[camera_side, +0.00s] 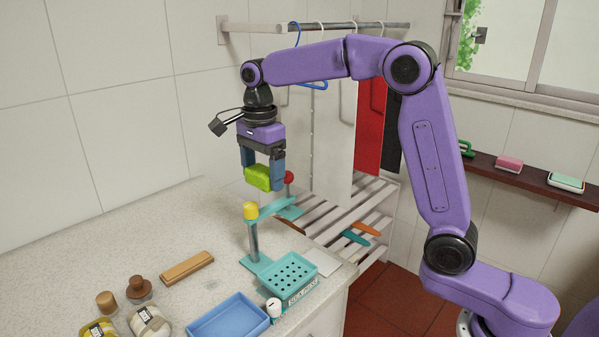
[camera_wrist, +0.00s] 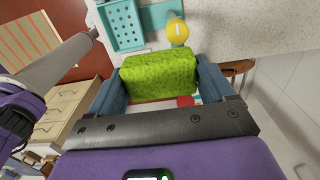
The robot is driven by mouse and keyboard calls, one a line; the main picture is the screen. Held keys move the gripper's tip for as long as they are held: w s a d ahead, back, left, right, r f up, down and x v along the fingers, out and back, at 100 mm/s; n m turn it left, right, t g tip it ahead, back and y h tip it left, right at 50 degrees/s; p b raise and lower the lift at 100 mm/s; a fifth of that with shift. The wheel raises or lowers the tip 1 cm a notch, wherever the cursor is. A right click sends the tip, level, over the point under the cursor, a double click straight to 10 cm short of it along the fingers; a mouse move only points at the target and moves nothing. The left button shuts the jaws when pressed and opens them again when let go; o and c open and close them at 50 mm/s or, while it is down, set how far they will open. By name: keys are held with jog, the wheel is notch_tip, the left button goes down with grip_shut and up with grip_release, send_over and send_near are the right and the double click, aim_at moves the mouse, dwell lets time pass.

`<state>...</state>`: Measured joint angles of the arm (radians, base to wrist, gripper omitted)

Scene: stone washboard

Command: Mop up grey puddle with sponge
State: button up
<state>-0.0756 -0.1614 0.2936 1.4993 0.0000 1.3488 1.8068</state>
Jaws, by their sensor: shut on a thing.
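My gripper (camera_side: 263,174) is shut on a bright green sponge (camera_side: 257,179). It holds the sponge in the air above the back right part of the speckled stone counter (camera_side: 130,245), near the teal stand. In the wrist view the sponge (camera_wrist: 158,73) sits lengthwise between the two blue fingers, with its textured face showing. The grey puddle cannot be told clearly from the pale counter in either view. A faint, small pale patch shows on the counter near the wooden block, but I cannot tell what it is.
A teal stand (camera_side: 254,243) with yellow and red knobs is below my gripper. A slatted rack (camera_side: 372,195) stands behind right.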

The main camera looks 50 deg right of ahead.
send_over(220, 278)
jog(key=f, duration=0.1)
notch_tip(220, 278, down, 20)
jog(key=shift+f, duration=0.2)
jog(key=shift+a+f, duration=0.45)
jog(key=shift+f, duration=0.1)
jog(key=shift+a+r, duration=0.1)
jog(key=shift+a, duration=1.55)
jog(key=shift+d, duration=2.15)
jog(key=shift+w+a+r, duration=0.1)
jog(key=shift+a+r, duration=0.05)
jog(key=shift+r, duration=0.5)
notch_tip(220, 278, up, 6)
jog(key=shift+r, duration=0.15)
